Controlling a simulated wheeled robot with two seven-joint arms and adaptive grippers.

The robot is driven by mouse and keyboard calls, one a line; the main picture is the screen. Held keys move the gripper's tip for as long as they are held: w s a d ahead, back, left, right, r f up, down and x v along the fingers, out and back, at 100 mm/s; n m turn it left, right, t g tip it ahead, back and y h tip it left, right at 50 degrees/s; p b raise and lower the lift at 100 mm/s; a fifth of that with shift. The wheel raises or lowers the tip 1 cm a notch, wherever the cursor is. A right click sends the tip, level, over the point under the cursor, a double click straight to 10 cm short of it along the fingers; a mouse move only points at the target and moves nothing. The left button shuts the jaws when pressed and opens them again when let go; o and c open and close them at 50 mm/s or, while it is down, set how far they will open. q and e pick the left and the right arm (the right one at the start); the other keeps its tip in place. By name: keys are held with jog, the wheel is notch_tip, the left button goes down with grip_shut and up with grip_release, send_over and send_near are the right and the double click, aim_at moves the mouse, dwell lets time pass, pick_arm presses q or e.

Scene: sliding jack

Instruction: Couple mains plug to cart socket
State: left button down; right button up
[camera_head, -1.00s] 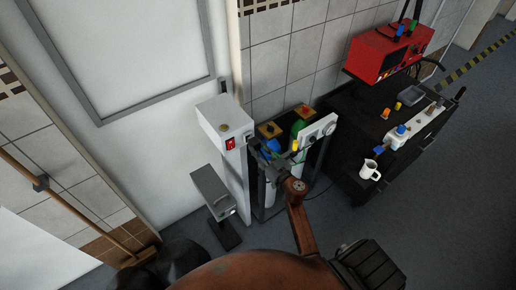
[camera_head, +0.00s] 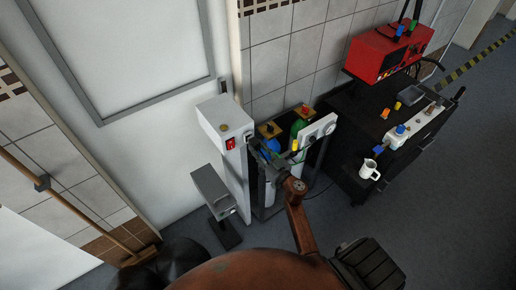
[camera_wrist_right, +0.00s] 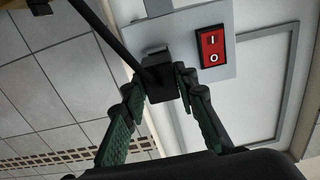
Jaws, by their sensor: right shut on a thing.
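My right gripper (camera_head: 256,142) is close beside the upper front of a white pillar (camera_head: 225,122) with a red switch (camera_head: 230,143). In the right wrist view my right gripper (camera_wrist_right: 157,88) is shut on a black mains plug (camera_wrist_right: 157,78), with a dark cable running up and left from it. The plug is at the pillar's light panel (camera_wrist_right: 205,60), beside the red rocker switch; I cannot tell whether it touches or sits in the panel. A cart with gas cylinders stands right of the pillar, with a white panel (camera_head: 318,130) bearing a dark round fitting. My left gripper is not seen.
A grey box on a stand (camera_head: 211,190) is left of my right arm. A broom (camera_head: 75,212) leans at left. Floor at right is clear.

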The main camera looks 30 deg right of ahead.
jog(key=shift+w+p, duration=0.3)
jog(key=shift+w, duration=0.7)
dwell(0.5)
jog(key=o, duration=1.2)
jog(key=shift+a, duration=0.1)
jog(key=shift+o, duration=0.2)
jog(key=shift+s, duration=0.15)
jog(key=s+d, duration=0.1)
jog(key=s, duration=1)
jog(key=shift+s, duration=0.35)
jog(key=shift+f, duration=0.1)
